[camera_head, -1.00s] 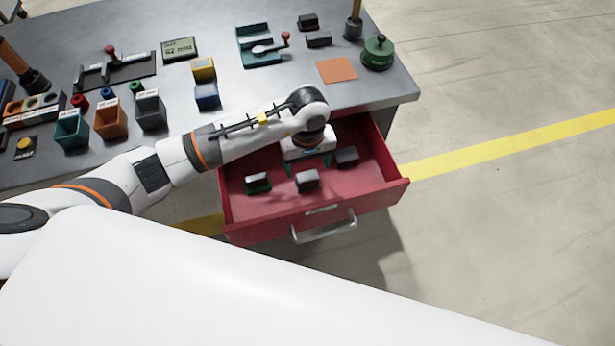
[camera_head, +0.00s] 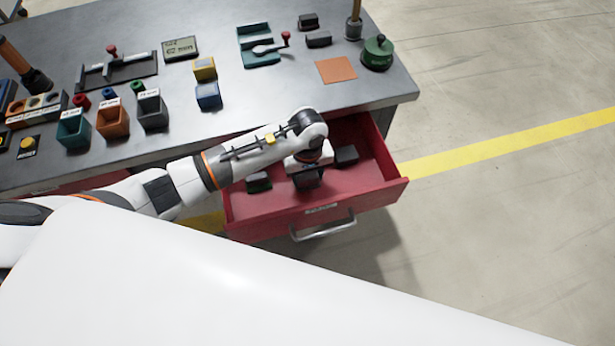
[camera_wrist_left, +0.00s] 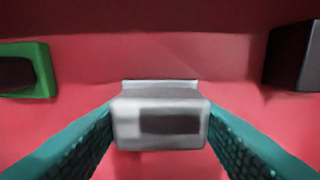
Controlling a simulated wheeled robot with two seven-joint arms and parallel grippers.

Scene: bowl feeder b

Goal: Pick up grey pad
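The grey pad (camera_wrist_left: 160,122) is a small light-grey block with a dark patch on its near face. It is in the open red drawer (camera_head: 370,192). In the left wrist view it lies between the two teal fingers of my left gripper (camera_wrist_left: 160,110). The fingers are spread, one along each side of the pad, very near its edges; I cannot tell whether they touch it. In the head view my left gripper (camera_head: 308,172) is over the middle of the drawer and hides most of the pad. My right gripper is not in view.
In the drawer, a dark block with a green edge (camera_head: 258,182) lies left of the pad and a black block (camera_head: 346,155) lies right of it. The drawer walls rise close around. The grey workbench (camera_head: 215,130) behind holds bins, blocks and fixtures.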

